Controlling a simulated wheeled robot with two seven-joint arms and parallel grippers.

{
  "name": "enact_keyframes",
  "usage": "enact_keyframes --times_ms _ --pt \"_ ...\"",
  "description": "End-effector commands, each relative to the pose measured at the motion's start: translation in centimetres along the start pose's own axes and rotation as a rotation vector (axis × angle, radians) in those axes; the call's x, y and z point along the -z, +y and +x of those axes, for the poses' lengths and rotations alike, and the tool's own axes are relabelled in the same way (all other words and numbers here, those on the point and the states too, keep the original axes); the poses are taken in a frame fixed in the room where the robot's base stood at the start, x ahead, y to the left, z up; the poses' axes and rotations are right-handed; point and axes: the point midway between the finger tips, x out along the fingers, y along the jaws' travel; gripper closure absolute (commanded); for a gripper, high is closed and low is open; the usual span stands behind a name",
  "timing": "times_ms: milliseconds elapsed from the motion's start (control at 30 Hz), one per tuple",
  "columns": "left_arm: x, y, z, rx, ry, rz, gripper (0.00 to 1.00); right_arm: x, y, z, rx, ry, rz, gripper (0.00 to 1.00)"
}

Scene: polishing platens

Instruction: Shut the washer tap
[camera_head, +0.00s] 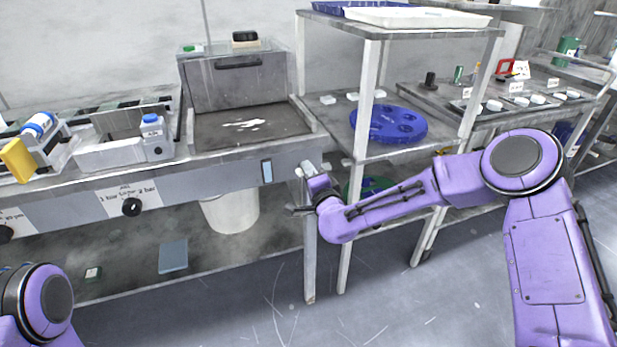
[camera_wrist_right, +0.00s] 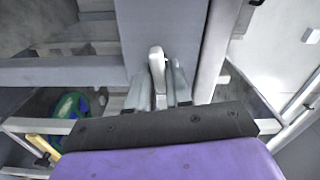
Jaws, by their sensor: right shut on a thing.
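The washer (camera_head: 237,82) is a grey basin with its lid raised, and a white patch lies on the dark floor of the basin. My right gripper (camera_head: 308,170) is at the right end of the bench front, below the basin's right corner. In the right wrist view my gripper (camera_wrist_right: 160,92) is shut on a pale lever, which looks like the tap handle (camera_wrist_right: 157,62). The lever stands upright between the two fingers, and its lower part is hidden by them. In the head view the gripper hides most of the tap. My left gripper is out of view.
A white bucket (camera_head: 230,211) stands under the bench. A shelf rack (camera_head: 366,90) with a blue disc (camera_head: 388,124) stands close right of my right gripper. A white bottle with a blue cap (camera_head: 152,130) stands left of the basin. The floor in front is clear.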

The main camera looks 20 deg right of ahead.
Motion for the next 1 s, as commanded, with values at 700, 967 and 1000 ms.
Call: enact_keyframes --times_ms 700,967,1000 --pt "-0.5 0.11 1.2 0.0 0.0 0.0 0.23 0.0 0.1 -0.01 0.0 0.0 0.205 1.0" --pt "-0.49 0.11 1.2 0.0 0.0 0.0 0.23 0.0 0.09 0.0 0.0 0.001 0.205 1.0" --pt "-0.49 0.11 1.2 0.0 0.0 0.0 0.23 0.0 0.09 0.0 0.0 0.001 0.205 0.68"
